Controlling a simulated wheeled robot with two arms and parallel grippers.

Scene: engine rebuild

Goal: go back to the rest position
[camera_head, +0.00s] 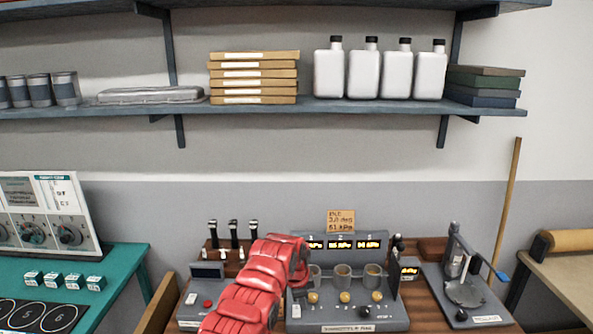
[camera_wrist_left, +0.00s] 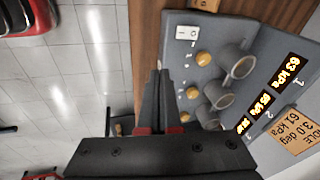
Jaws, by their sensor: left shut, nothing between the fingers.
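My left gripper shows in the left wrist view (camera_wrist_left: 160,88) with its two dark fingers together and nothing between them. It hangs over the front edge of the wooden bench, beside the knobs of a grey gauge unit (camera_wrist_left: 216,54). In the head view my red left arm reaches up from the bottom and hides the left side of that gauge unit (camera_head: 370,315). The gripper itself is mostly hidden there behind the arm. My right gripper is in neither view.
The gauge unit has three cups, yellow knobs and lit displays. A grey stand (camera_head: 466,290) is to its right, and a small grey box (camera_head: 192,312) to its left. A teal table (camera_head: 125,262) is at left. A shelf (camera_head: 330,106) holds white bottles (camera_head: 362,75) and boxes (camera_head: 254,77).

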